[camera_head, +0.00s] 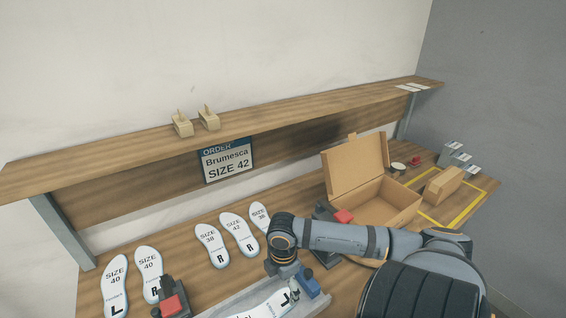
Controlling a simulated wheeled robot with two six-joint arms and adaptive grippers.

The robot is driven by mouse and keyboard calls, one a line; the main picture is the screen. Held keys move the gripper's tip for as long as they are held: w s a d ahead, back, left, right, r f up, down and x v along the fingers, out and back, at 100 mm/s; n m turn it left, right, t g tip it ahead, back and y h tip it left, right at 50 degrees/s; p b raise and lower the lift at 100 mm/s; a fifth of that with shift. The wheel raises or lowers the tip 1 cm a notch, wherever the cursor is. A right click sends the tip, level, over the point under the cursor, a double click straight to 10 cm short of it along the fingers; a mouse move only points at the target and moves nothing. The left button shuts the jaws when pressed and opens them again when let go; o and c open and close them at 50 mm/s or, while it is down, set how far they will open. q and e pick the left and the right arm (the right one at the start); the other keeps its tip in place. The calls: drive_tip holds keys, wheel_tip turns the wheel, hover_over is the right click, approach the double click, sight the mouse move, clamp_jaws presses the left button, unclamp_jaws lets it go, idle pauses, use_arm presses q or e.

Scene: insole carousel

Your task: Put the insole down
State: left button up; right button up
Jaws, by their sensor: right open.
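A white insole (262,308) marked L lies in or just above a pale grey tray (218,308) at the bottom centre, cut off by the frame's lower edge. My right gripper (294,290) points down at the insole's right end, beside a blue block. The jaws are open, though the wrist hides much of them. I cannot tell whether they touch the insole. More white insoles lie on the wooden table: a size 40 pair (116,288) at the left, and sizes 38, 42 (238,234) and 36 in the middle. My left gripper is out of the picture.
An open cardboard box (372,205) stands right of centre. Black fixtures with red tops (172,304) stand at the lower left and by the box. A yellow-outlined area (436,221) holds a tan block. An order sign (227,160) reads Brumesca size 42, below a shelf (290,116).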

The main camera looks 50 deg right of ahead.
wheel_tip(320, 180, up, 5)
drive_tip(key=shift+p, duration=1)
